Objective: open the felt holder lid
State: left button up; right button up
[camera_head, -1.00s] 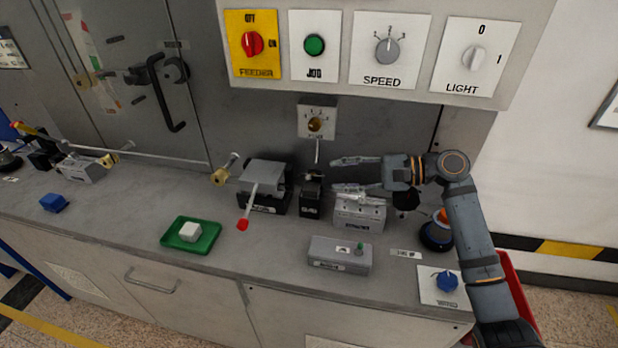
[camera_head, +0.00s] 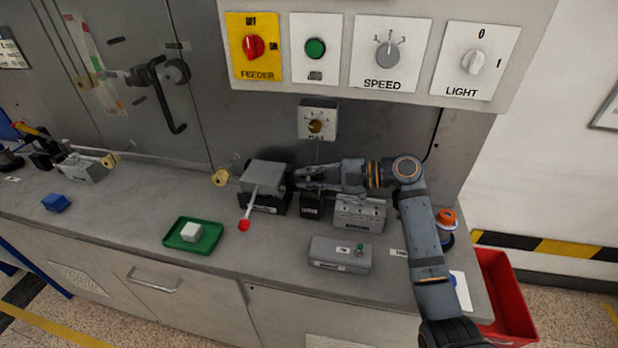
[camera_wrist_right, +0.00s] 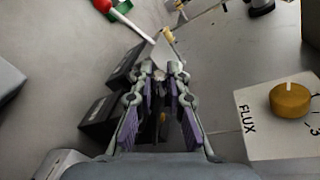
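A small black holder (camera_head: 310,206) stands on the bench beside a larger black block with a grey top (camera_head: 263,176) and a red-knobbed lever (camera_head: 244,224). I cannot read which one is the felt holder, and no raised lid shows. My right gripper (camera_head: 299,180) reaches in from the right, just above the small holder and close to the block's right side. In the right wrist view my gripper (camera_wrist_right: 163,72) has its fingers apart, with dark block parts behind and between them. Contact cannot be told. My left gripper is not in view.
The FLUX knob plate (camera_head: 318,120) is on the wall just above my right gripper. A grey block (camera_head: 360,214) stands under my right forearm. A grey button box (camera_head: 340,254) and a green tray (camera_head: 193,246) with a white cube lie in front. The front bench edge is mostly clear.

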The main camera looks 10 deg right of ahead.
grip_shut()
jog(key=shift+r, duration=0.1)
jog(key=w+r+m+p, duration=0.1)
jog(key=p, duration=0.3)
jog(key=w+r+m+g+p, duration=0.1)
jog(key=m+p, duration=0.1)
jog(key=p, duration=0.3)
jog(key=shift+w+d+r, duration=0.15)
jog(key=shift+d+r, duration=0.05)
jog(key=shift+r, duration=0.15)
jog(key=shift+w+d+r+m+p, duration=0.15)
jog(key=shift+w+m+p, duration=0.25)
jog(key=shift+m+p, duration=0.35)
jog(key=shift+w+d+m+g+y+p, duration=0.2)
jog(key=shift+w+m+g+y+p, duration=0.25)
jog(key=shift+m+p, duration=0.2)
jog(key=shift+w, duration=0.1)
